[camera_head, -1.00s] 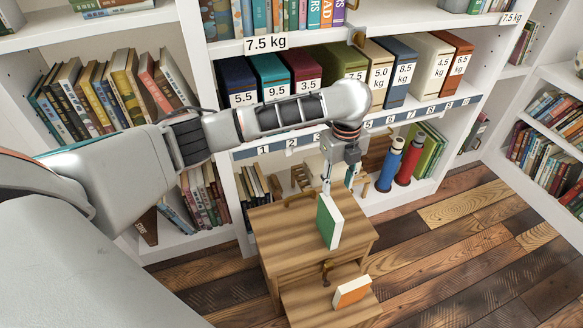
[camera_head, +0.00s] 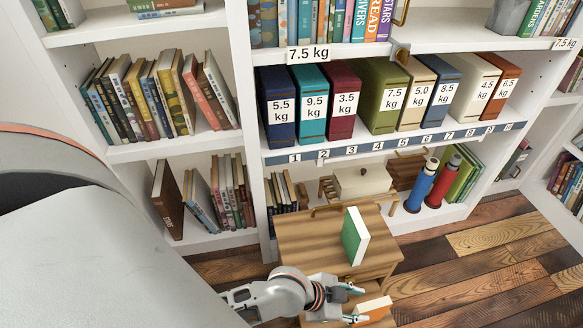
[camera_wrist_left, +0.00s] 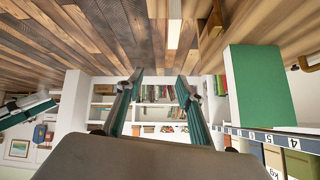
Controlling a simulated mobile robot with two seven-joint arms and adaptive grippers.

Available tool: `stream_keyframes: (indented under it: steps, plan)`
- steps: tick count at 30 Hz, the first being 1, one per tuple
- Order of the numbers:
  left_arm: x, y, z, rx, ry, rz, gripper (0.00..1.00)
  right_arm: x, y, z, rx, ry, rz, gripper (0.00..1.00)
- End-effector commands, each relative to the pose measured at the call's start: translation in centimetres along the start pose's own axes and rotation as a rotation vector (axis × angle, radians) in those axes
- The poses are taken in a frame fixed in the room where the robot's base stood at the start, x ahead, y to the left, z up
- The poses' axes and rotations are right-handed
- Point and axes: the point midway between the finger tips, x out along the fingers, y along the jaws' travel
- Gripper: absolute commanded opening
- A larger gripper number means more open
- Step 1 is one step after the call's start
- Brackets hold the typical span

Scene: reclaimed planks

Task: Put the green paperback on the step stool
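The green paperback (camera_head: 354,238) stands upright on the top of the wooden step stool (camera_head: 305,240), its green cover facing left and its pale page edges facing right. My left gripper (camera_head: 352,305) is open and empty, apart from the paperback, below it in the head view near the stool's lower step. In the left wrist view my gripper's fingers (camera_wrist_left: 158,77) are spread with nothing between them, and the green paperback (camera_wrist_left: 258,85) is off to their right.
An orange book (camera_head: 374,309) lies on the lower step, close to my left fingers. Behind the stool is a white bookcase (camera_head: 345,54) with labelled boxes, and blue (camera_head: 420,186) and red (camera_head: 444,182) bottles below. Plank floor (camera_head: 480,265) is clear at the right.

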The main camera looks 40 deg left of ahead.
Motion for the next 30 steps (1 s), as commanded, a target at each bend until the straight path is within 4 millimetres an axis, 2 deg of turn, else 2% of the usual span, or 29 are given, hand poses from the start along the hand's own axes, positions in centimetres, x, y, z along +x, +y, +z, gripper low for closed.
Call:
stream_keyframes:
  steps: [1, 6, 12, 15, 18, 26, 30]
  plan:
    - [-1.2, 0.4, 1.6, -0.062, 0.007, -0.043, 0.37, 0.0, 0.0, 0.0, 0.0, 0.0, 0.0, 0.37]
    - [-6.1, -0.3, 5.9, -0.21, 0.038, -0.21, 0.37, 0.0, 0.0, 0.0, 0.0, 0.0, 0.0, 0.37]
    - [-11.3, -0.9, 9.4, -0.28, 0.056, -0.346, 0.37, 0.0, 0.0, 0.0, 0.001, -0.001, 0.0, 0.37]
    - [-12.7, -1.0, 10.2, -0.291, 0.06, -0.377, 0.37, 0.0, -0.1, 0.1, 0.001, -0.001, -0.001, 0.37]
    - [-13.2, -1.1, 10.4, -0.292, 0.064, -0.39, 0.37, 0.0, -0.1, 0.1, 0.001, -0.001, -0.001, 0.37]
    - [-13.2, -1.2, 10.4, -0.292, 0.065, -0.39, 0.37, 0.0, 0.0, 0.0, 0.0, -0.001, 0.0, 0.37]
    - [-14.0, -1.7, 8.9, -0.29, 0.082, -0.397, 0.37, -0.5, 0.7, -2.3, -0.002, 0.029, 0.01, 0.37]
